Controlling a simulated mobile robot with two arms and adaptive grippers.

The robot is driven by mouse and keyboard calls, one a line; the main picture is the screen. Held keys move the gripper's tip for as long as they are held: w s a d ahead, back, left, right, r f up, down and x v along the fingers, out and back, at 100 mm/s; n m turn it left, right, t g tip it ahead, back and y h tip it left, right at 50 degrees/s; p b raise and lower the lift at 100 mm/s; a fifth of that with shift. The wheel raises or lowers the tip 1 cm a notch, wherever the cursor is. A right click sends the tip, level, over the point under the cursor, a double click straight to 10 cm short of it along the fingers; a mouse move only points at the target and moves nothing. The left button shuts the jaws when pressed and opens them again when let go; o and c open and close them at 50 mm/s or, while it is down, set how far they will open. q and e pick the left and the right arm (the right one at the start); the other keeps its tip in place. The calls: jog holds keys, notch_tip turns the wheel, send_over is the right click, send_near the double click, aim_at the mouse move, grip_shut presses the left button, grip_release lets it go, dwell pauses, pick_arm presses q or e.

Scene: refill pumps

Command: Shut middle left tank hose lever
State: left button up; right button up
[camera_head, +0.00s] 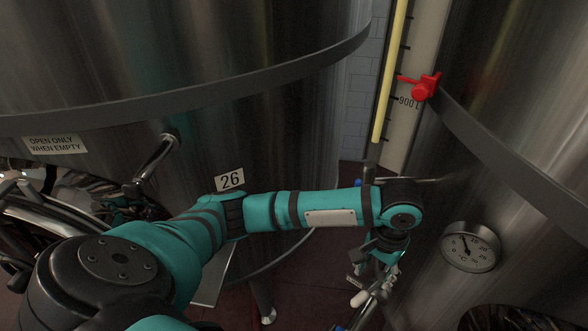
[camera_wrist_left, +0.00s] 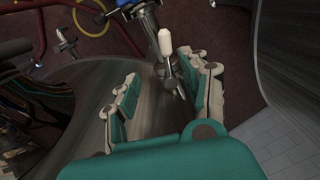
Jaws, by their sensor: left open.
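My left gripper (camera_head: 372,275) reaches down in front of the right steel tank (camera_head: 430,180) in the head view. Its two fingers are spread apart in the left wrist view (camera_wrist_left: 168,82). A small lever with a white handle (camera_wrist_left: 165,42) stands just beyond and partly between the fingertips. Nothing is gripped, and I cannot tell whether the lever touches a finger. The white handle also shows in the head view (camera_head: 359,298), just below the gripper. The metal hose fitting (camera_wrist_left: 142,18) behind the lever is partly cut off. My right gripper is not in view.
A large steel tank (camera_head: 200,140) with a "26" plate (camera_head: 230,180) stands on the left. A yellow ring (camera_wrist_left: 92,17) lies on the dark red floor.

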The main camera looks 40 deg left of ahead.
pick_arm(q)
jog(key=s+d+f+m+t+h, duration=0.2)
jog(key=s+d+f+h, duration=0.1)
jog(key=s+d+f, duration=0.3)
jog(key=s+a+f+t+y, duration=0.1)
jog(key=s+a+f, duration=0.4)
jog(key=s+a, duration=0.3)
jog(key=s+a+f+y+b, duration=0.1)
jog(key=s+a+f, duration=0.1)
jog(key=f, duration=0.8)
jog(key=s+a+f+b, duration=0.2)
jog(key=s+f, duration=0.1)
jog(key=f, duration=0.8)
jog(key=shift+a+y, duration=0.2)
jog(key=shift+y, duration=0.2)
jog(key=shift+f, duration=0.1)
